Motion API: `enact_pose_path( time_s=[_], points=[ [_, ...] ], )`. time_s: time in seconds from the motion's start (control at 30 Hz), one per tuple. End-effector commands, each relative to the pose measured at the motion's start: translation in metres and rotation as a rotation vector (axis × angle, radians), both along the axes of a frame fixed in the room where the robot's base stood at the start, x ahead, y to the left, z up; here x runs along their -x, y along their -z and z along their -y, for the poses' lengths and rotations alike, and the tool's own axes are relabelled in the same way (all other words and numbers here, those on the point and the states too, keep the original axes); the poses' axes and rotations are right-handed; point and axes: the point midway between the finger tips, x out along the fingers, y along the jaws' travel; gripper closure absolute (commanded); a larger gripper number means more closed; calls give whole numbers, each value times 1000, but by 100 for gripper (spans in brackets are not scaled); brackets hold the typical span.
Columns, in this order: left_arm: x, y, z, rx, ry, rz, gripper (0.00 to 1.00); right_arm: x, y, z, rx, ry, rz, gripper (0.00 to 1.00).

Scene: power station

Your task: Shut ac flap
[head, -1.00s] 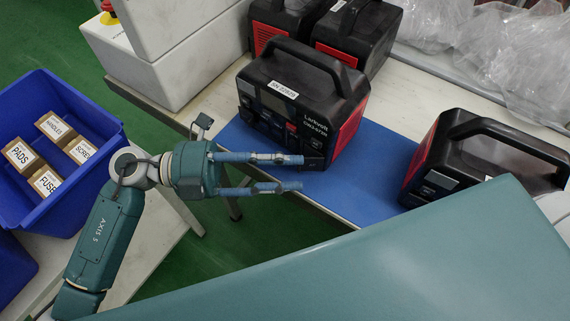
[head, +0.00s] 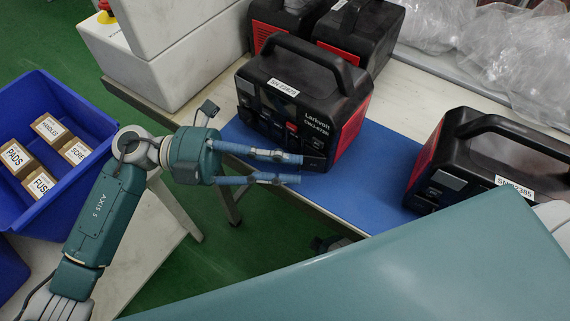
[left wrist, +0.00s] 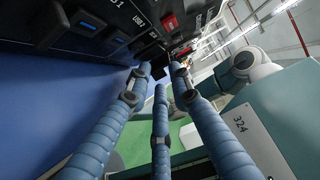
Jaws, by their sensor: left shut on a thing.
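The power station (head: 300,101) is a black and red box with a top handle, standing on the blue mat (head: 350,196). A small black flap (head: 315,163), seemingly the AC flap, is at the lower right of its front. My left gripper (head: 300,170) reaches in from the left with its blue fingers at this flap. In the left wrist view, the fingers of my left gripper (left wrist: 160,75) close in on a dark piece below the front panel (left wrist: 120,25). The fingertips partly hide the flap, so its exact angle is unclear. My right gripper is not identifiable.
A second power station (head: 480,160) stands at the right of the mat, and others (head: 358,35) stand behind. A blue bin (head: 75,205) with small boxes is at the left. Plastic bags (head: 520,60) lie at the back right. A large teal surface covers the lower right.

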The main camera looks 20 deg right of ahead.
Motion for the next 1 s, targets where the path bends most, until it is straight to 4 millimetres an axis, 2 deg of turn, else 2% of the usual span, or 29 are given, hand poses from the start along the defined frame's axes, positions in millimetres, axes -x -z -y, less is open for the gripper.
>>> enact_pose_path(
  time_s=[0.17,0.2,0.27,0.53,0.67,0.77,1.0],
  points=[
    [0,1,0,-4,0,-4,100,0,0,0,0,0,-1,65],
    [0,1,0,-4,0,-4,75,0,0,0,0,0,-1,65],
    [0,1,0,-4,-1,-4,67,1,0,0,1,0,-1,65],
    [0,1,-1,-3,-1,-2,67,1,1,1,1,0,-2,65],
    [-5,1,-9,-5,-4,-1,67,1,1,1,1,0,-2,65],
    [-12,1,-23,-6,-4,-1,67,1,1,1,1,0,-2,65],
    [-35,1,-70,-6,-5,-1,67,1,1,1,1,0,-2,65]
  ],
)
